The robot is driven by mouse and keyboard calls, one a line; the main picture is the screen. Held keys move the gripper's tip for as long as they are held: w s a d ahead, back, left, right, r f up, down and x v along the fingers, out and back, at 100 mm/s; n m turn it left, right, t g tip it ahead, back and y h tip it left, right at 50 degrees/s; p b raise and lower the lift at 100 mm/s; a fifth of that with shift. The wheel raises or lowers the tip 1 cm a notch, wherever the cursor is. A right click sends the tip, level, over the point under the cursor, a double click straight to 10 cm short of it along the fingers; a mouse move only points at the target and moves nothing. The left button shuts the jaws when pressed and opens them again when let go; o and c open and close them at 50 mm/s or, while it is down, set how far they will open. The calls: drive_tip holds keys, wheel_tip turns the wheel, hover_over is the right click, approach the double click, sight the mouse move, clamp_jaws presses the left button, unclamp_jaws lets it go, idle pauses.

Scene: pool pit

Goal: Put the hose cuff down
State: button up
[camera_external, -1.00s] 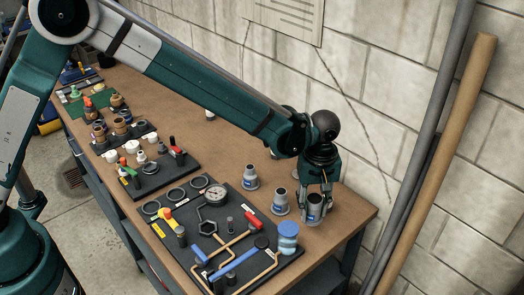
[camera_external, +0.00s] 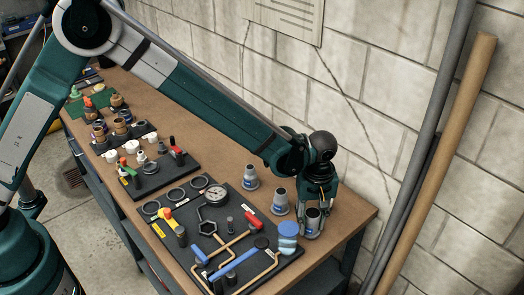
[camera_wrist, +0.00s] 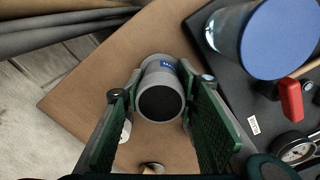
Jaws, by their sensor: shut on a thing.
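The hose cuff (camera_external: 313,213) is a grey, dark-mouthed tube with a flared base and a blue label. It stands upright between the fingers of my gripper (camera_external: 314,226), near the right end of the brown bench top (camera_external: 348,213). In the wrist view the cuff (camera_wrist: 160,72) sits between the green finger pads of my gripper (camera_wrist: 160,100), which is shut on it. Its base is at or very close to the bench; I cannot tell whether it touches. Two similar cuffs, a nearer one (camera_external: 281,205) and a farther one (camera_external: 250,181), stand to its left.
A blue-lidded jar (camera_external: 288,231) stands close by on the black tool board (camera_external: 268,268), which also holds a gauge (camera_external: 216,192) and a red-handled valve (camera_external: 252,221). The bench's right corner is bare. A block wall (camera_external: 410,110) with leaning poles is behind.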

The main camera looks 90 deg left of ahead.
drive_tip(key=shift+f, duration=0.45)
drive_tip(key=shift+f, duration=0.2)
drive_tip(key=o, duration=0.9)
drive_tip(key=shift+r, duration=0.15)
wheel_tip(320, 180, up, 12)
drive_tip(key=shift+r, duration=0.1)
idle(0.7)
